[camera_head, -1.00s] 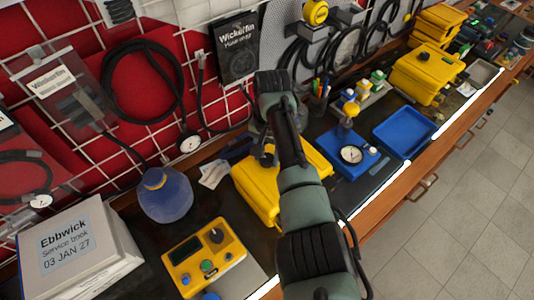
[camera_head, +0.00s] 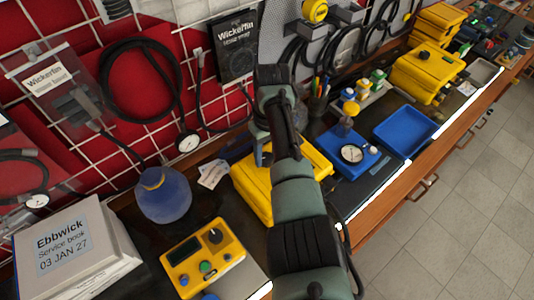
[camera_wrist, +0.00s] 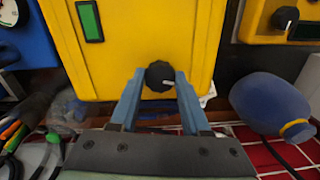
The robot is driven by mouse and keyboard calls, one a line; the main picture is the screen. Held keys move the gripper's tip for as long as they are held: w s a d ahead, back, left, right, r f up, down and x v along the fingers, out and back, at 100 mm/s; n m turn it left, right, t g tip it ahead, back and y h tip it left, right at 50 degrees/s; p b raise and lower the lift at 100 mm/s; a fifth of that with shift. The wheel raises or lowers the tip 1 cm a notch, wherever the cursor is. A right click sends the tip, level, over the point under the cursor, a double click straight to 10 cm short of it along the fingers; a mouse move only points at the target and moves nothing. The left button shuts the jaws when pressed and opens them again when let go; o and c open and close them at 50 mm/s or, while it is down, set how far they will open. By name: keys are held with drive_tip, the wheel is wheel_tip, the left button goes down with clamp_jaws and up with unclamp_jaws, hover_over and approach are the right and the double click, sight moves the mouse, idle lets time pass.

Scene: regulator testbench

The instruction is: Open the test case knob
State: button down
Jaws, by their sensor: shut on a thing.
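The yellow test case (camera_head: 250,187) stands on the bench in the head view, partly covered by my arm. In the wrist view the case (camera_wrist: 140,35) fills the upper middle, with a green window at its upper left. Its black knob (camera_wrist: 158,76) has a white mark and sits between the two blue fingers of my gripper (camera_wrist: 157,80). The fingers are shut on the knob from both sides. In the head view the knob is hidden, and only part of a blue finger of my gripper (camera_head: 262,154) shows beside the case.
A blue flask (camera_head: 163,196) and a yellow control box (camera_head: 203,258) stand left of the case. A blue gauge box (camera_head: 345,158) and an empty blue tray (camera_head: 404,131) lie to the right. Hoses hang on the wall grid behind.

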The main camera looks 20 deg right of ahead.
drive_tip(key=shift+r+n, duration=0.1)
drive_tip(key=shift+n, duration=1.5)
drive_tip(key=shift+w, duration=0.1)
drive_tip(key=shift+c, duration=1.8)
unclamp_jaws()
drive_tip(key=shift+r, duration=0.1)
wheel_tip(320, 180, up, 13)
drive_tip(key=shift+d, duration=0.25)
drive_tip(key=shift+b, duration=0.3)
